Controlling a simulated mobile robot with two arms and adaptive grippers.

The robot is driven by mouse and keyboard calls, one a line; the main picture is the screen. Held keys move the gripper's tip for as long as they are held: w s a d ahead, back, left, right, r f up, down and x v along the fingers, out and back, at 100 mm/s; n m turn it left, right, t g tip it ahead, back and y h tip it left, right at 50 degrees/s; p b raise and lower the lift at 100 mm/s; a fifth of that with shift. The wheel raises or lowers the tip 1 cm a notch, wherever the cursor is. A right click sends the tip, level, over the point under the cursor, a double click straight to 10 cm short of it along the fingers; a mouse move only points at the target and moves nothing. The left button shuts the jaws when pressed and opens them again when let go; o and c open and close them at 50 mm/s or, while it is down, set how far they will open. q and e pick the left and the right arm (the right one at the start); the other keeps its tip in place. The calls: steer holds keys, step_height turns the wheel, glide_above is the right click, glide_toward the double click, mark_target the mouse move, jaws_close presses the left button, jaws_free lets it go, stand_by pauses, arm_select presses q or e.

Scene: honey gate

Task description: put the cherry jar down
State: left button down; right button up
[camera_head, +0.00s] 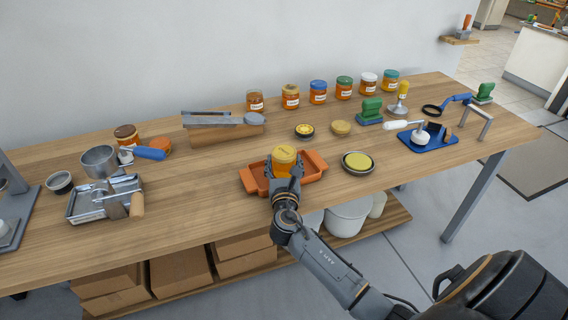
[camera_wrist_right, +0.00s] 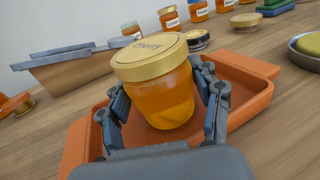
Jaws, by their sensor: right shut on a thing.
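The cherry jar (camera_head: 285,158) has a gold lid marked "Cherry" and amber contents. It also shows in the right wrist view (camera_wrist_right: 160,90), slightly tilted in that picture. My right gripper (camera_head: 284,170) is shut on the jar, with a finger on each side of its glass. It also shows in the right wrist view (camera_wrist_right: 165,108). The jar is at the orange tray (camera_head: 252,181), over its middle. The tray's rim and handles also show in the right wrist view (camera_wrist_right: 252,108). I cannot tell whether the jar's base touches the tray floor. My left gripper is out of view.
A row of labelled jars (camera_head: 318,92) stands along the back. A dish with a yellow pad (camera_head: 358,162) sits right of the tray, and loose lids (camera_head: 304,130) lie behind it.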

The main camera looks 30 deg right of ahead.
steer(key=shift+s+a+f+b, duration=0.15)
steer(key=shift+f+b, duration=0.2)
steer(key=shift+f, duration=0.25)
steer(key=o, duration=1.5)
steer(key=shift+f, duration=0.25)
steer(key=shift+a, duration=0.1)
steer(key=shift+r, duration=0.15)
steer(key=shift+r+p, duration=0.45)
steer(key=v, duration=1)
steer(key=shift+s+r, duration=0.1)
steer(key=shift+s, duration=0.2)
steer(key=shift+s+a+r, duration=0.1)
steer(key=shift+s+a, duration=0.25)
steer(key=shift+s, duration=0.1)
